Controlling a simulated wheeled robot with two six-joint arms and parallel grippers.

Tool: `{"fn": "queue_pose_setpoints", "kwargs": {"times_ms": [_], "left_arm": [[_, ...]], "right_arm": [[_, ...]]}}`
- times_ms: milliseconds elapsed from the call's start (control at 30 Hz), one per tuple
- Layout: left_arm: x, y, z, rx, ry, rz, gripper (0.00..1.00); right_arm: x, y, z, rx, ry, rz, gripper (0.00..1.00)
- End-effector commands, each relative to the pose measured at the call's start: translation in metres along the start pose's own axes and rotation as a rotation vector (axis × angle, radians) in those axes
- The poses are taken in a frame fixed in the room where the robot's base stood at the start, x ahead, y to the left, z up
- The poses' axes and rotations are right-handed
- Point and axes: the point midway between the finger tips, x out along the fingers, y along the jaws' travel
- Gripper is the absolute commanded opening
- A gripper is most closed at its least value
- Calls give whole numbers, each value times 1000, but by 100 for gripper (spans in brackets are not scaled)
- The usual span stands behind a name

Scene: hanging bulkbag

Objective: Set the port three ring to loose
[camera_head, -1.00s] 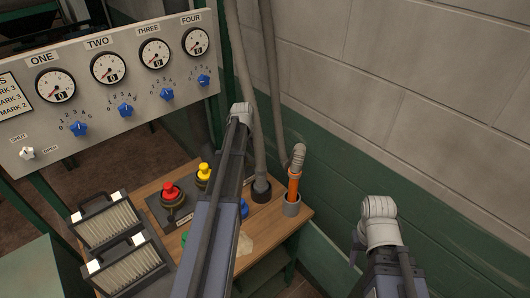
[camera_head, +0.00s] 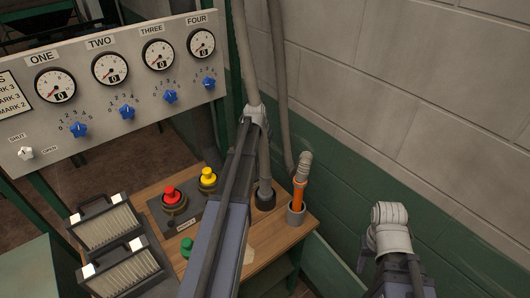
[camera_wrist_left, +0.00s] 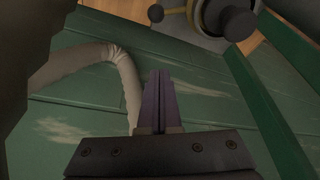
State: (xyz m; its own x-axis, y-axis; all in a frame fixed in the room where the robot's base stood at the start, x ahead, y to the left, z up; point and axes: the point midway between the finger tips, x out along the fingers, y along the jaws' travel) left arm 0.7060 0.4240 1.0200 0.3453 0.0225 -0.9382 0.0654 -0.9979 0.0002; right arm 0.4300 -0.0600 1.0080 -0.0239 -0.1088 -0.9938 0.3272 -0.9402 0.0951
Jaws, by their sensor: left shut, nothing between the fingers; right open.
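On the wooden bench, a red knob (camera_head: 171,194), a yellow knob (camera_head: 208,176) and a green knob (camera_head: 187,244) stand on a dark plate. Rings show around the red and yellow knobs; I cannot tell which ring is port three. My left arm (camera_head: 228,190) crosses over the bench, hiding part of it. My left gripper (camera_wrist_left: 160,101) shows in the left wrist view, shut and empty, apart from a dark round knob (camera_wrist_left: 234,22) with a yellowish ring at the top. My right gripper (camera_head: 362,250) shows only unclearly beside my right arm, away from the bench.
A gauge panel (camera_head: 110,115) with blue dials stands at the back left. Two filters (camera_head: 107,226) lie at the bench's left. Grey hoses (camera_head: 281,100) hang behind, and an orange tube (camera_head: 298,195) stands in a grey cup. A wall (camera_head: 430,90) closes the right side.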

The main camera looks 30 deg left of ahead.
Motion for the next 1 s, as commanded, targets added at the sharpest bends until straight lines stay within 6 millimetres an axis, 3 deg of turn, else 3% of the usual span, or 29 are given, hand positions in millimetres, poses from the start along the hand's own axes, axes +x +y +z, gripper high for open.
{"fn": "queue_pose_setpoints", "kwargs": {"times_ms": [633, 800, 1000], "left_arm": [[96, 0, 1, 0, 0, 0, 0], [84, 1, 31, -1, 0, -1, 0], [82, 0, 40, -1, 0, 0, 0]], "right_arm": [[90, -8, -5, 2, 0, 0, 50], [89, -8, -5, 1, 0, 0, 50], [90, -9, -5, 1, 0, 0, 50]]}}
